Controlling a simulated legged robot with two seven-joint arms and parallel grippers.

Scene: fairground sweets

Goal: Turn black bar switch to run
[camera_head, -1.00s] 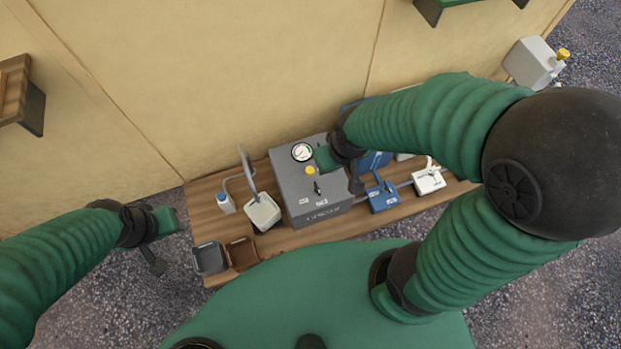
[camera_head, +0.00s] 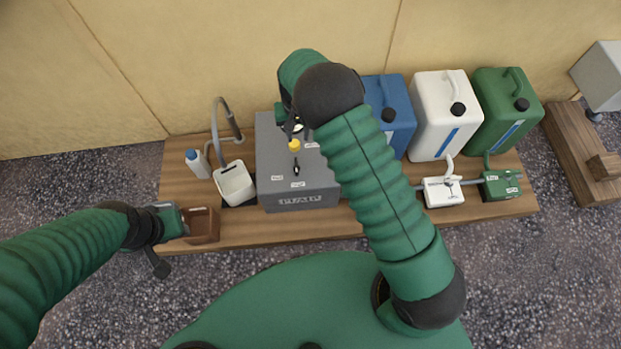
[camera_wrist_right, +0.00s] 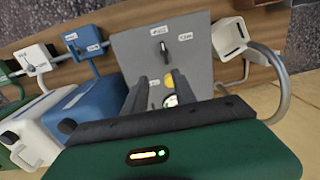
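The black bar switch (camera_head: 297,169) stands on the top of a grey box (camera_head: 320,178), in front of a yellow knob (camera_head: 294,146). In the right wrist view the switch (camera_wrist_right: 163,49) shows beyond my fingertips, beside two small white labels that I cannot read. My right gripper (camera_head: 291,126) is over the back of the box, behind the switch and apart from it. In the wrist view its two dark fingers (camera_wrist_right: 150,88) stand apart with a gap between them. My left gripper (camera_head: 163,240) is at the shelf's left front; its finger gap is not clear.
Blue (camera_head: 394,112), white (camera_head: 437,115) and green (camera_head: 505,110) canisters stand at the right on the wooden shelf (camera_head: 240,232). A white container (camera_head: 235,184) with a grey bent pipe is left of the box. A brown bin (camera_head: 202,224) is near my left gripper.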

